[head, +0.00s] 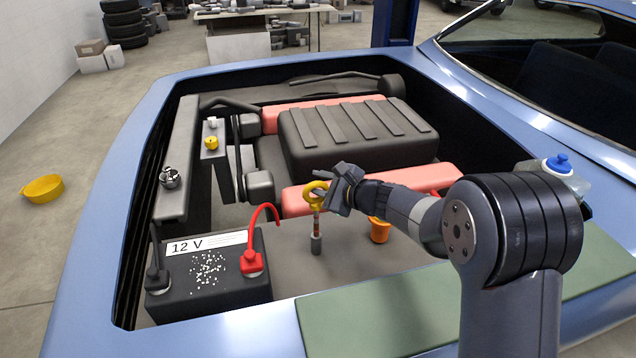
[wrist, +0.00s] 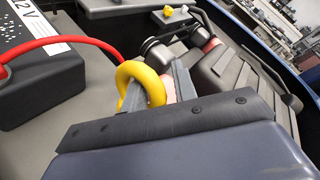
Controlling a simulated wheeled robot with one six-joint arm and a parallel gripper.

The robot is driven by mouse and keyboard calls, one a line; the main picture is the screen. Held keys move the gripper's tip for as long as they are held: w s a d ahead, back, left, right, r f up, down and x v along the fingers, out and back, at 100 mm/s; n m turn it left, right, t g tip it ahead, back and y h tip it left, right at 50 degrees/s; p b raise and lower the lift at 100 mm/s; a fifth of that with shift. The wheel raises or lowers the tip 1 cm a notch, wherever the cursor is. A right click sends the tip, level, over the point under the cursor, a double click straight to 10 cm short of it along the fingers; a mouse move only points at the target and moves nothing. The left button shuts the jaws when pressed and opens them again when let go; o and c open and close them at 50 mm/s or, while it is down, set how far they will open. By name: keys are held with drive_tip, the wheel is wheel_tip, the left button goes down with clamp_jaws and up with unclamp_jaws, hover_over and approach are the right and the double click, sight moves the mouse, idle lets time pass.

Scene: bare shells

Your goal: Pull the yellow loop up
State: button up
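The yellow loop (head: 314,196) is the ring at the top of a thin upright rod, whose lower end stands in a short grey tube (head: 316,243) in the engine bay. A brownish-orange length of the rod shows above the tube. My gripper (head: 336,191) is at the loop's right side, level with it. In the wrist view the loop (wrist: 155,82) lies between my fingers (wrist: 158,92). One finger shows through its opening, the other stands to its right with a small gap. The gripper looks open around the loop's right side. Finger contact is partly hidden.
A black battery (head: 208,290) marked 12 V, with a red cable (head: 268,210), stands left of the rod. An orange cup-shaped cap (head: 380,230) is close on the right. A ribbed dark engine cover (head: 355,135) lies behind. A green pad (head: 400,318) covers the near edge.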

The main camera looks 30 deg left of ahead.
drive_tip(key=b+v, duration=0.2)
drive_tip(key=v, duration=0.8)
drive_tip(key=shift+d, duration=0.2)
drive_tip(key=shift+a, duration=0.1)
drive_tip(key=p+x, duration=0.2)
drive_tip(key=x, duration=0.8)
drive_tip(key=shift+a, duration=0.2)
drive_tip(key=shift+a+f, duration=0.1)
drive_tip(key=shift+a, duration=0.05)
drive_tip(key=shift+f, duration=0.25)
